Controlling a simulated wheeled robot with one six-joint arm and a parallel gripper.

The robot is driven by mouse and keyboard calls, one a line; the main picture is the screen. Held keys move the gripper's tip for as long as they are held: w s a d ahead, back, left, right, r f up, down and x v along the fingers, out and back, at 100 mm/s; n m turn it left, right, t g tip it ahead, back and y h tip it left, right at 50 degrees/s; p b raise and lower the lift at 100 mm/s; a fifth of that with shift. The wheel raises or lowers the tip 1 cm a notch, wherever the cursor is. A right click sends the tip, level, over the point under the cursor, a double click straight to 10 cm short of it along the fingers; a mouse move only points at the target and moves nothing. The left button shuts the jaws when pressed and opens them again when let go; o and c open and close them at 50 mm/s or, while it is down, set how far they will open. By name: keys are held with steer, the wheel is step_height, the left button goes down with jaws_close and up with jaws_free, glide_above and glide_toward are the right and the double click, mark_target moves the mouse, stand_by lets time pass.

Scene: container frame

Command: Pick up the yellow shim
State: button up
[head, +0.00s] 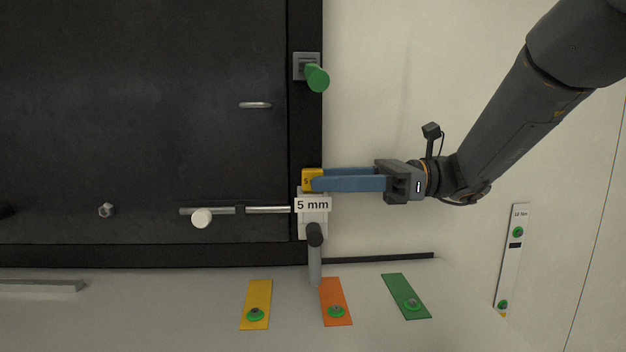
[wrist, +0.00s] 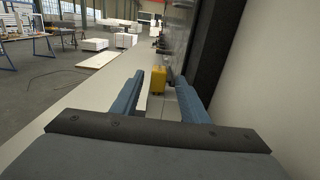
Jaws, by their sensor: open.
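A small yellow block (head: 307,175) marked "5" sits at the black frame's right upright, just above a white "5 mm" label. In the wrist view the yellow block (wrist: 158,80) stands between my fingertips, with a gap visible on its left. My gripper (head: 319,179) reaches it from the right, and the near blue finger covers part of the block. My gripper (wrist: 156,74) is open and not closed on the block. A flat yellow strip (head: 258,290) with a green-ringed stud lies on the pale surface below. I cannot tell contact between fingers and block.
The "5 mm" label (head: 313,204) and a grey handle (head: 315,262) are just below the fingers. A green knob (head: 317,78) is on the upright above. Orange (head: 334,296) and green (head: 402,290) strips lie below.

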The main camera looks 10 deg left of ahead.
steer(key=p+x, duration=0.3)
steer(key=x, duration=0.3)
steer(key=shift+s+a+f, duration=0.2)
steer(key=shift+s+a, duration=0.05)
steer(key=shift+a, duration=0.1)
jaws_close()
